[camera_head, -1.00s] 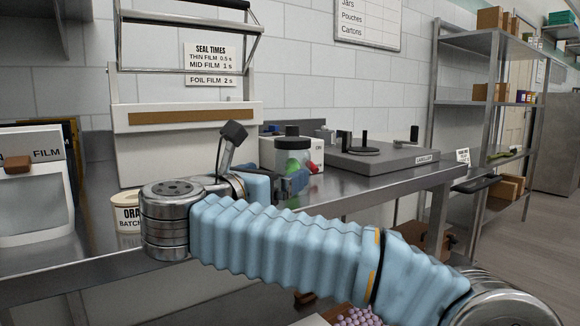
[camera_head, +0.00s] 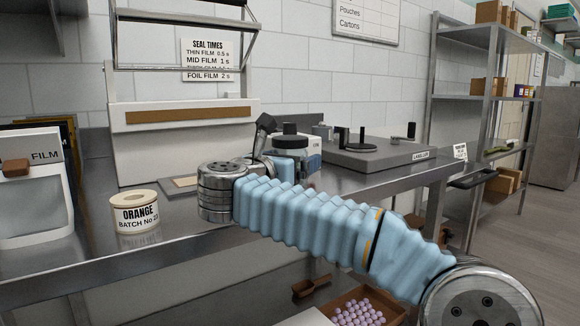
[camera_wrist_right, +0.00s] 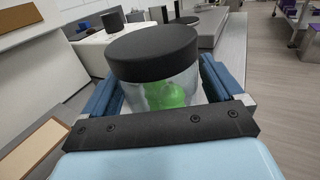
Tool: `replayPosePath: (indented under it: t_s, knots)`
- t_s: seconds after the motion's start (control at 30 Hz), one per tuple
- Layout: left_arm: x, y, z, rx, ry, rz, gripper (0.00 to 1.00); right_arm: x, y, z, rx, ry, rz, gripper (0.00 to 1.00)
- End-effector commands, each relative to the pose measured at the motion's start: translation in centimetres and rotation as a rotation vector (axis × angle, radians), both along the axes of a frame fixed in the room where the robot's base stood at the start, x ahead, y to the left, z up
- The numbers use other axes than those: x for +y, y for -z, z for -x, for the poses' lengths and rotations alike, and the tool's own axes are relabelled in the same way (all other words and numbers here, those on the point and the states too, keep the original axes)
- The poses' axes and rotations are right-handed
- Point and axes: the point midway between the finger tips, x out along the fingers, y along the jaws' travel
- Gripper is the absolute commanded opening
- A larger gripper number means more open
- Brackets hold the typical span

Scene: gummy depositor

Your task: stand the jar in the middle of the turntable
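The jar (camera_head: 291,142) has a black lid and clear glass with green contents. It stands at the back of the bench, partly hidden behind my right arm. In the right wrist view the jar (camera_wrist_right: 160,70) is upright between the blue fingers of my right gripper (camera_wrist_right: 158,92), one finger on each side. I cannot tell whether the fingers press on it. The head view shows little of this gripper (camera_head: 312,165). The turntable, a dark disc (camera_head: 352,147), is on the grey labeller (camera_head: 400,155), right of the jar. My left gripper is not in view.
A white sealer (camera_head: 180,150) stands behind. Black posts rise from the labeller. Below are a scoop (camera_head: 312,286) and a tray of purple balls (camera_head: 385,300).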

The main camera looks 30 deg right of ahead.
Motion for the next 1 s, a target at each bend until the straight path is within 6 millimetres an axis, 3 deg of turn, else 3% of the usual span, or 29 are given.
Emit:
replayPosePath:
  t_s: [0.07,0.53,0.83,1.0]
  knots:
    - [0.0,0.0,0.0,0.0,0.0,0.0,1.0,0.0,0.0,0.0,0.0,0.0,0.0,0.8]
    - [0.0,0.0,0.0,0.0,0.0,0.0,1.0,0.0,0.0,0.0,0.0,0.0,0.0,0.09]
    - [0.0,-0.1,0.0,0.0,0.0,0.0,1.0,0.0,-0.2,0.0,-0.001,0.0,-0.001,0.09]
    - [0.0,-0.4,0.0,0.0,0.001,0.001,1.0,0.0,-1.5,0.0,-0.002,0.0,-0.001,0.09]
